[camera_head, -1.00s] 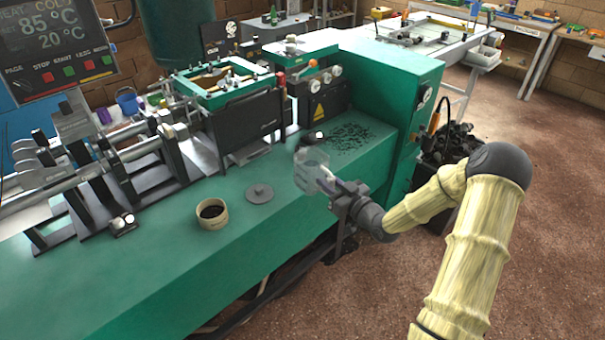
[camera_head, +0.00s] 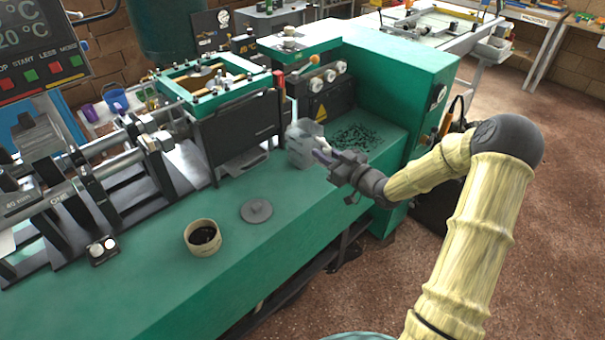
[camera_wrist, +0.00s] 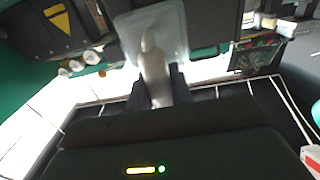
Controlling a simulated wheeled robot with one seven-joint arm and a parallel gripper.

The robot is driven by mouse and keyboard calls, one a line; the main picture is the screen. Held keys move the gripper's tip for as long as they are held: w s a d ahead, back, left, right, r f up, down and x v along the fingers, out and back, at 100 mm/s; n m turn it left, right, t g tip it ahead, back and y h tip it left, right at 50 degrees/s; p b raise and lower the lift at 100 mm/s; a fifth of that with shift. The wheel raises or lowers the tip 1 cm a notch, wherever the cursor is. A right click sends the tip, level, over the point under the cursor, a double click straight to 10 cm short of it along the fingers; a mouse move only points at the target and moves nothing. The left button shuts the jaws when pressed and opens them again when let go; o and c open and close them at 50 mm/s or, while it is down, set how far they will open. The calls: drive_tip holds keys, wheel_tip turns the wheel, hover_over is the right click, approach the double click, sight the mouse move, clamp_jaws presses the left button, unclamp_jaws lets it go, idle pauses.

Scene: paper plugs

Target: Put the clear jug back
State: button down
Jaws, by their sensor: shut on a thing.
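The clear jug (camera_head: 302,148) is a see-through, greyish vessel. It looks roughly upright near the back of the green machine top, beside the dark granules. My gripper (camera_head: 325,158) is shut on it from the right, at its handle side. In the wrist view the jug (camera_wrist: 172,30) fills the top middle, with a pale handle running down between my fingers (camera_wrist: 157,88). The head view does not clearly show whether the jug's base touches the green surface.
A patch of dark granules (camera_head: 357,137) lies right behind the gripper. A grey round lid (camera_head: 256,211) and a tan bowl with dark contents (camera_head: 188,240) stand toward the front left. A black panel with a yellow warning sign (camera_head: 319,108) rises behind. The green top (camera_head: 140,285) is clear in front.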

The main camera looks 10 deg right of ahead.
sight(316, 164)
drive_tip(key=shift+w+r, duration=0.1)
drive_tip(key=shift+w, duration=0.2)
drive_tip(key=shift+s, duration=0.1)
drive_tip(key=shift+f, duration=3.1)
drive_tip(key=shift+f, duration=1.9)
